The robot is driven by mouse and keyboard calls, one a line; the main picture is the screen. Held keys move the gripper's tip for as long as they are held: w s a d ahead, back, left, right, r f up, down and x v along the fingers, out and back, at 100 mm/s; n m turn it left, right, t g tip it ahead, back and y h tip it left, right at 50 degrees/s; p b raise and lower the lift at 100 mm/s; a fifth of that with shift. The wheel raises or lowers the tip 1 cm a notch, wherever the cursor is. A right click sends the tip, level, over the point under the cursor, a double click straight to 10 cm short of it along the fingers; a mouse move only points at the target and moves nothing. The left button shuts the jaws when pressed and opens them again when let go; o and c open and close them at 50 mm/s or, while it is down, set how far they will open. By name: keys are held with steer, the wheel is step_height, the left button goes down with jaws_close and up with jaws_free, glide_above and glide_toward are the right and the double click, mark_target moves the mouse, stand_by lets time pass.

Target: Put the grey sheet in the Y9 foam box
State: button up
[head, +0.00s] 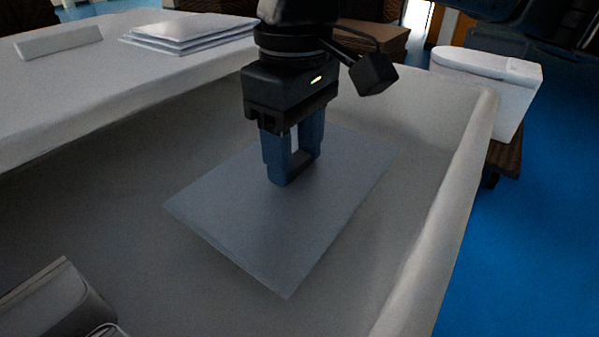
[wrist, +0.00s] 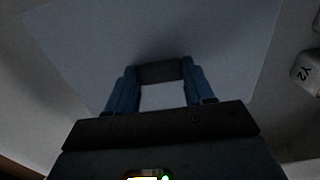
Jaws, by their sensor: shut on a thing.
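The grey sheet (head: 290,240) is a flat rectangle inside a large pale open box (head: 450,215); I cannot tell whether it touches the floor of the box. No Y9 label shows on this box. My gripper (head: 290,182) points down over the sheet's far half, its blue fingers shut on the sheet. In the wrist view the sheet (wrist: 225,35) spreads out beyond my fingertips (wrist: 160,72).
A grey object (head: 55,300) sits at the lower left. A pale block marked Y2 (wrist: 305,70) shows in the wrist view. A white table (head: 60,105) at left bears stacked sheets (head: 190,35). A white toilet-like item (head: 490,80) stands right of the box.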

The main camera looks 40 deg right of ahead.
mark_target(301, 176)
steer(key=shift+w+d+f, duration=0.2)
steer(key=shift+d+f, duration=0.25)
steer(key=shift+d, duration=0.05)
steer(key=shift+f, duration=1.9)
steer(key=shift+f, duration=0.1)
steer(key=o, duration=1)
steer(key=shift+o, duration=0.2)
step_height(301, 176, up, 12)
steer(key=shift+r+p, duration=0.1)
steer(key=shift+p, duration=0.25)
